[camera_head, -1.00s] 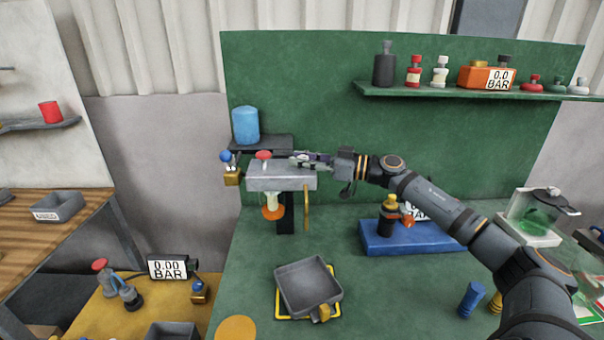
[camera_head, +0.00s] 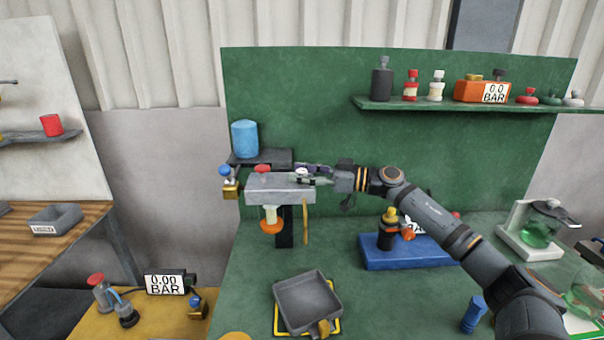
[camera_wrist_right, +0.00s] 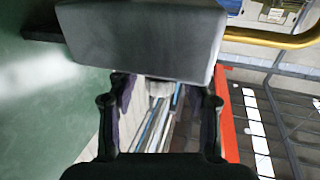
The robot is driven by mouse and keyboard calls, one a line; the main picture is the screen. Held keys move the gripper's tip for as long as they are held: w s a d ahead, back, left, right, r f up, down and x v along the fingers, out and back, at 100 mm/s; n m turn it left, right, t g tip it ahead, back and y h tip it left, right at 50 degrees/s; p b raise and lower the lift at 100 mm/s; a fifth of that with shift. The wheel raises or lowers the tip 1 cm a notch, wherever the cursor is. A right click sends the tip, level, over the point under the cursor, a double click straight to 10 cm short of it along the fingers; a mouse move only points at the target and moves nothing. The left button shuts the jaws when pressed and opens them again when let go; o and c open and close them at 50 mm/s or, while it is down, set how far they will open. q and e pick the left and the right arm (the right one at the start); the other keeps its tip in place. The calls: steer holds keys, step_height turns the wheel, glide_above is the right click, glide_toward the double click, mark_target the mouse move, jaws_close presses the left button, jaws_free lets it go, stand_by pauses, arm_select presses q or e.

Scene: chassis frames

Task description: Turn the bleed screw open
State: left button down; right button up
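A grey block (camera_head: 272,190) stands on a dark post at the back left of the green bench. A red knob (camera_head: 263,169) sits on its top, and a small pale screw-like knob (camera_head: 302,173) sits near its right end. I take the pale knob to be the bleed screw. My right gripper (camera_head: 308,176) comes in from the right, at this knob. In the wrist view my right gripper (camera_wrist_right: 164,92) has its fingers spread, with the pale knob (camera_wrist_right: 160,88) between them by the grey block (camera_wrist_right: 145,40). I see gaps on both sides of it. My left gripper is not in view.
A brass tube (camera_head: 306,222) hangs at the block's right end. A grey tray (camera_head: 308,300) stands below on the bench. A blue stand (camera_head: 400,252) with a black bottle is to the right. A shelf (camera_head: 470,104) with bottles runs above.

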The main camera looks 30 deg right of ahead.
mark_target(302, 170)
step_height(302, 170, up, 10)
steer(key=shift+f, duration=0.1)
stand_by(0.4)
